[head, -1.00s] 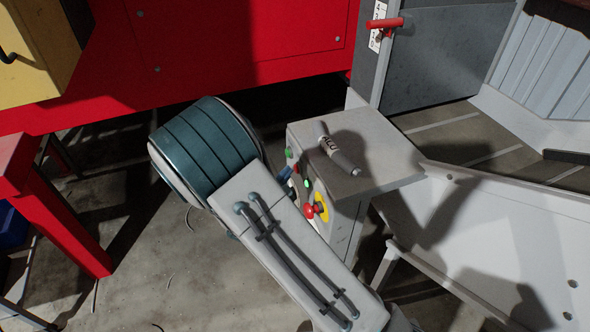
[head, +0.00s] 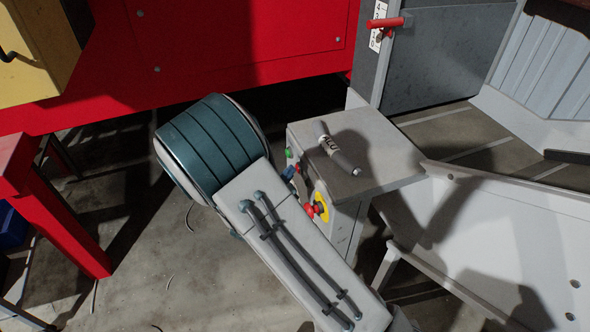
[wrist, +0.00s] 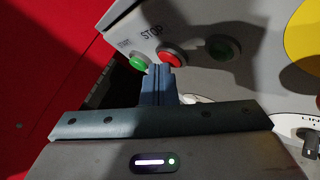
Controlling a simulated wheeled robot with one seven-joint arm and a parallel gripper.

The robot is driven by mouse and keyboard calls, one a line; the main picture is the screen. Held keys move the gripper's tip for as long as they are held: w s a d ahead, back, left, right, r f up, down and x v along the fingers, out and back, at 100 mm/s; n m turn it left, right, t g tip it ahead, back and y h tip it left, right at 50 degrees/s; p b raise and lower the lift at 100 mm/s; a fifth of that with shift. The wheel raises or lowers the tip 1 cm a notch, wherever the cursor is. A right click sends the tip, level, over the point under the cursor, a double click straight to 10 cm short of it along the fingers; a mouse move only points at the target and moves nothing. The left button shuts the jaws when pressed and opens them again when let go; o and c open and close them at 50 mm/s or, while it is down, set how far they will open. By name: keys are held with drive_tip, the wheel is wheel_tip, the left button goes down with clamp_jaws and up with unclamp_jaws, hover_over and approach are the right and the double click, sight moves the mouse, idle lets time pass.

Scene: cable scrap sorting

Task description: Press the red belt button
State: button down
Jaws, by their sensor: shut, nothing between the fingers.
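The red button (wrist: 172,58), labelled STOP, sits on the sloping face of a grey control box (wrist: 200,20) in the wrist view. A green button (wrist: 139,62) is left of it, and a darker green one (wrist: 223,47) is to its right in shadow. My gripper (wrist: 160,72) is shut and empty. Its blue-grey fingertips overlap the lower left edge of the red button in the picture; I cannot tell whether they touch it.
A red emergency knob (head: 318,208) on a yellow plate (head: 321,197) stands out beside my arm. A grey cylinder marked ALU (head: 338,153) lies on the box top (head: 375,140). A white chute (head: 510,220) is at right, a red machine wall (head: 230,45) behind.

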drive_tip(key=shift+a, duration=0.1)
idle(0.3)
drive_tip(key=shift+s+a, duration=0.25)
drive_tip(key=shift+a, duration=0.4)
drive_tip(key=a, duration=0.2)
drive_tip(key=s+a, duration=0.1)
drive_tip(key=a, duration=0.1)
drive_tip(key=shift+s+a, duration=0.2)
drive_tip(key=shift+a, duration=0.2)
idle(0.7)
